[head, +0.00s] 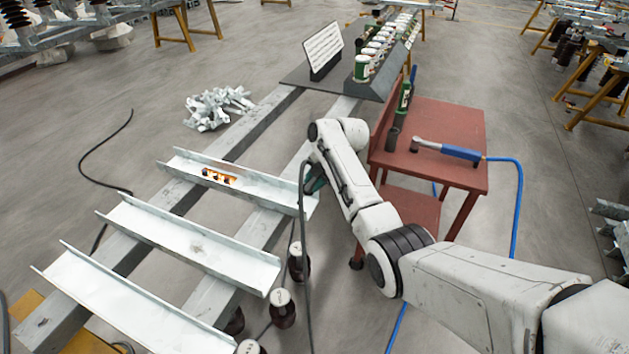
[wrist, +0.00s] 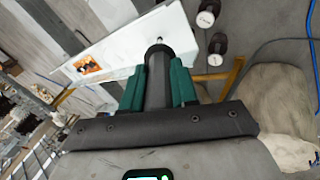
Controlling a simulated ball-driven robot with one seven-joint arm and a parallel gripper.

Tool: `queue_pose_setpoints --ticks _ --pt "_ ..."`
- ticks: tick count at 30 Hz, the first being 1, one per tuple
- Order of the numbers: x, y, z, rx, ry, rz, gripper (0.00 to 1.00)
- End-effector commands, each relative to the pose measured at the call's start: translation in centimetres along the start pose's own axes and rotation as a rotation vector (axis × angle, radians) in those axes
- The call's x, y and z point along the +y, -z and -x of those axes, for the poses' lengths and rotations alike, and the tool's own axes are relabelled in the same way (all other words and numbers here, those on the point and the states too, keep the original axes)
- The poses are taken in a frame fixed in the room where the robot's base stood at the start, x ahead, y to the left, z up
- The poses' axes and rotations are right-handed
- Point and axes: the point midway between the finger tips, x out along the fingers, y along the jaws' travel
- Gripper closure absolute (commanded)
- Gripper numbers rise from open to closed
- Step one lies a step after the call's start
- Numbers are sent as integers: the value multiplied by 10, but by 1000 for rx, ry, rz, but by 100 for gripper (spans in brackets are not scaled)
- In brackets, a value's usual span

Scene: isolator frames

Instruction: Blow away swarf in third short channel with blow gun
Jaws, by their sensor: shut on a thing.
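Three pale metal channels lie across two grey beams in the head view: a near one (head: 130,305), a middle one (head: 190,240) and a far one (head: 262,194). An orange and dark patch, perhaps the swarf (head: 219,177), lies inside the far channel; it also shows in the wrist view (wrist: 87,66). My gripper (head: 315,184) is at the right end of the far channel, partly hidden by my arm. In the wrist view its green fingers (wrist: 158,92) are shut on a dark cylinder with a thin tip, apparently the blow gun (wrist: 157,62), pointing toward the channel.
A dark hose (head: 304,240) hangs beside my gripper. A red table (head: 455,125) at right holds a blue-handled tool (head: 450,150) with a blue hose. Dark, pale-topped round parts (head: 282,308) stand right of the channels. Metal pieces (head: 215,107) are heaped beyond the far channel.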

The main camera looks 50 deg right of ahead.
Motion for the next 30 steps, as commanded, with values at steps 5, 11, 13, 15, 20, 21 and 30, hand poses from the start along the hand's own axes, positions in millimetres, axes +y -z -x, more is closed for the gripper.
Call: queue_pose_setpoints --ticks 5,11,13,15,20,21,30 --pt "-1 -1 -3 0 -1 0 100" --pt "-2 -1 -5 0 -1 0 100" --pt "-3 -1 -6 0 -1 0 100" --pt "-2 -1 -5 0 -1 0 100" --pt "-1 -1 -6 0 -1 0 100" --pt "0 0 -7 0 -1 0 100" --pt "6 2 -11 0 -1 1 100"
